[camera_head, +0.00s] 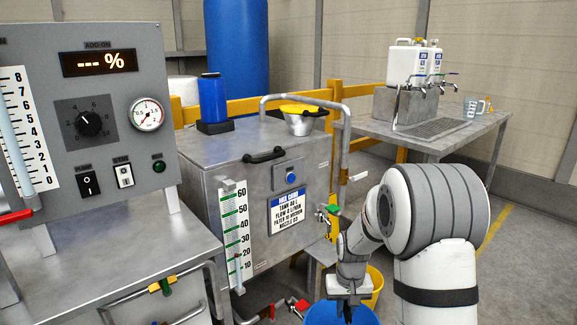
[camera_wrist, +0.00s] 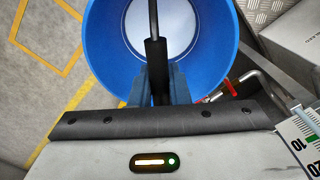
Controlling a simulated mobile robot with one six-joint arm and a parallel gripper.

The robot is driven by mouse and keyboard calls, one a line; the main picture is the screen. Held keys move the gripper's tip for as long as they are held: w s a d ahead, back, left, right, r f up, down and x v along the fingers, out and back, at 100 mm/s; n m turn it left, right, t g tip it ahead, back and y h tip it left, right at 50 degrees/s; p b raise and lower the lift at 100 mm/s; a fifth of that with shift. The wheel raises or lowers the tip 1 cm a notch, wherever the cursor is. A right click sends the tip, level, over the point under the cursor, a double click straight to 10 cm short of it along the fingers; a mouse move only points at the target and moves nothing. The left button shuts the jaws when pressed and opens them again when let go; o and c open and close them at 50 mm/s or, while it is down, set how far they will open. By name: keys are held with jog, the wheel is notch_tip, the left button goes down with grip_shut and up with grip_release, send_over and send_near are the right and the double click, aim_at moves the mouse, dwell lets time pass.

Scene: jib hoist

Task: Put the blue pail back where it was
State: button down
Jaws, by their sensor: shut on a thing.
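The blue pail (camera_head: 325,315) shows at the bottom edge of the head view, cut off by the frame. My gripper (camera_head: 348,302) is right above it, pointing down. In the wrist view my gripper (camera_wrist: 157,88) is shut on the dark grip of the pail's handle (camera_wrist: 155,52). The blue pail (camera_wrist: 101,40) hangs or stands below the fingers, with a pale surface inside it; I cannot tell if that is liquid or the bottom. Whether the pail touches the floor is hidden.
A yellow pail (camera_head: 376,284) is just behind the blue one. The metal tank (camera_head: 230,165) with valves and red-handled pipes (camera_head: 300,305) is close by on the left. Yellow lines (camera_wrist: 70,62) mark the floor in the wrist view. A bench (camera_head: 465,135) with jugs stands behind.

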notch_tip(320, 180, up, 20)
jog(key=s+p, duration=0.2)
jog(key=p, duration=2.4)
